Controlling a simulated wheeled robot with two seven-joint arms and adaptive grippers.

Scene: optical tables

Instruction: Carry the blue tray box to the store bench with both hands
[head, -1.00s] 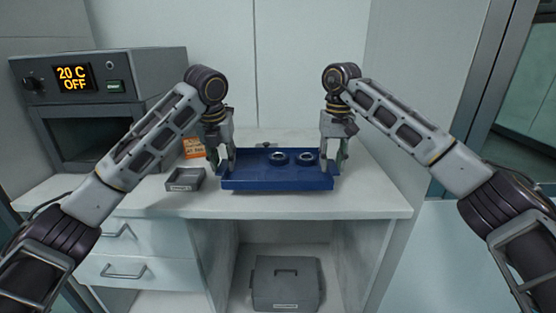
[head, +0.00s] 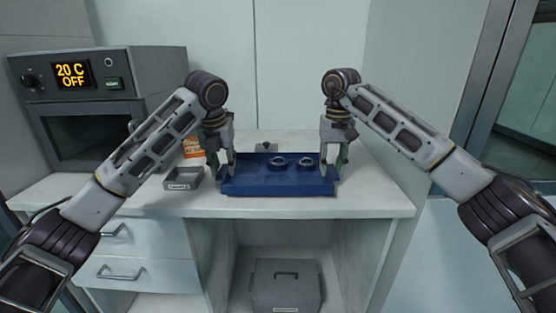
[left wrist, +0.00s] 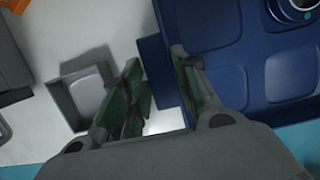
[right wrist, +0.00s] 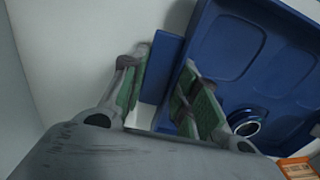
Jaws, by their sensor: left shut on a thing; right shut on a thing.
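The blue tray box (head: 272,185) is at the white bench top in the head view, with two round metal-rimmed items (head: 279,163) inside. My left gripper (head: 221,168) is shut on its left end, and my right gripper (head: 333,162) is shut on its right end. In the left wrist view the fingers (left wrist: 165,92) straddle a blue end piece of the tray (left wrist: 240,80). In the right wrist view the fingers (right wrist: 160,88) straddle the other end piece beside the tray wall (right wrist: 185,75). I cannot tell whether the tray touches the bench or hangs just above it.
The bench top (head: 370,195) is clear to the right. A small grey labelled tray (head: 183,179) and an orange card (head: 193,147) lie left of the tray box. A grey oven (head: 100,100) reading "20 C OFF" stands at the left. A grey lidded box (head: 286,285) sits underneath.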

